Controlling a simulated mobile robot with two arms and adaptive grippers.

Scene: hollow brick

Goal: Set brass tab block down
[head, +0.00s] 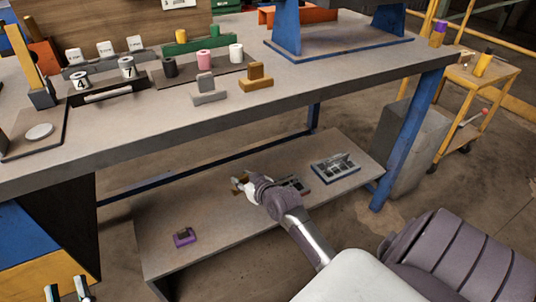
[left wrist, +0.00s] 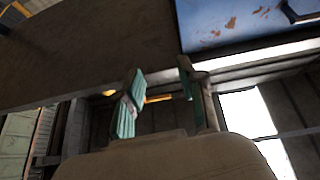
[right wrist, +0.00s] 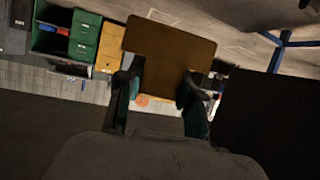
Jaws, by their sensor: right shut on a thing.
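My right gripper (head: 243,184) is low over the lower shelf (head: 205,215), shut on a brass-brown block that I take for the brass tab block (right wrist: 168,48). In the right wrist view, the block shows as a flat brown face held between the fingertips. In the head view only a small part of it shows beside the fingers, and I cannot tell whether it touches the shelf. My left gripper (head: 68,291) is at the bottom left, its fingers apart. In the left wrist view, the left gripper (left wrist: 160,90) is open and empty.
On the upper bench (head: 300,85) stand a similar yellow-brown tab block (head: 257,77) and a grey one (head: 208,91). On the lower shelf lie a purple block (head: 184,237) and a grey slotted fixture (head: 335,168). The bench overhangs the shelf; a blue leg (head: 410,145) stands right.

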